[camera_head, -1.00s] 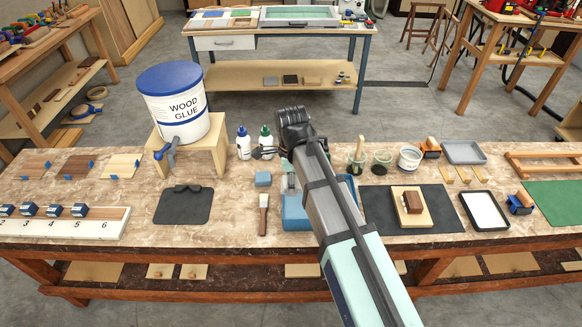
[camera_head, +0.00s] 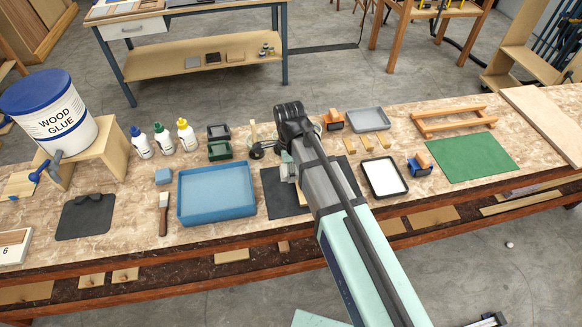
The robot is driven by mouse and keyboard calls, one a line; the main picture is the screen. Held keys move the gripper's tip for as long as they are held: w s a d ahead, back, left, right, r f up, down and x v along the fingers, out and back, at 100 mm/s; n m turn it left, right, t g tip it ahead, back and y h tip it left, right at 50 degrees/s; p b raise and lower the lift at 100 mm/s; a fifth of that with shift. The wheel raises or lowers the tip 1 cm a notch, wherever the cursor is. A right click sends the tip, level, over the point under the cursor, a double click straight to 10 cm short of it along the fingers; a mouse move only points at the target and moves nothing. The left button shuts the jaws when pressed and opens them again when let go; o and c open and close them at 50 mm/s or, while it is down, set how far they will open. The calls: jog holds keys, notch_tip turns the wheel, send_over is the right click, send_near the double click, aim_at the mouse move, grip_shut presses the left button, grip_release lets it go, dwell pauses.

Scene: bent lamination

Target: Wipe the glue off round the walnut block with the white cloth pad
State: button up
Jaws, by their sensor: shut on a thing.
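My gripper (camera_head: 286,168) is mostly hidden behind my own arm, over the dark mat (camera_head: 275,182). A small pale piece shows at its end; it looks like the white cloth pad, but too little shows to be sure. The walnut block is hidden behind my arm. Only a sliver of the light board (camera_head: 301,194) it stands on shows beside the arm. I cannot see any glue round the block, or whether the pad touches it.
The empty blue tray (camera_head: 181,203) lies left of the mat.

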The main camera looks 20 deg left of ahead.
jog(key=shift+w+f, duration=0.1)
jog(key=shift+w, duration=0.15)
jog(key=shift+s+a+f+b, duration=0.15)
jog(key=shift+f+b, duration=0.15)
jog(key=shift+f, duration=0.1)
jog(key=f+b, duration=0.2)
jog(key=f, duration=0.1)
jog(key=d+f+b, duration=0.1)
jog(key=f+b, duration=0.1)
jog(key=f, duration=0.1)
jog(key=w+d+f+b, duration=0.1)
jog(key=f, duration=0.2)
jog(key=shift+b, duration=0.4)
jog(key=w+a, duration=0.1)
jog(key=w, duration=0.2)
jog(key=w+a+p, duration=0.1)
jog(key=shift+w+a+r, duration=0.2)
jog(key=shift+a+r, duration=0.1)
jog(key=s, duration=0.1)
jog(key=s+d, duration=0.1)
jog(key=shift+s+d, duration=0.2)
jog(key=shift+s, duration=0.1)
jog(key=shift+s+d, duration=0.25)
jog(key=shift+s, duration=0.25)
jog(key=shift+s+d, duration=0.25)
jog(key=shift+s, duration=0.2)
jog(key=shift+f, duration=0.35)
jog(key=shift+w, duration=0.1)
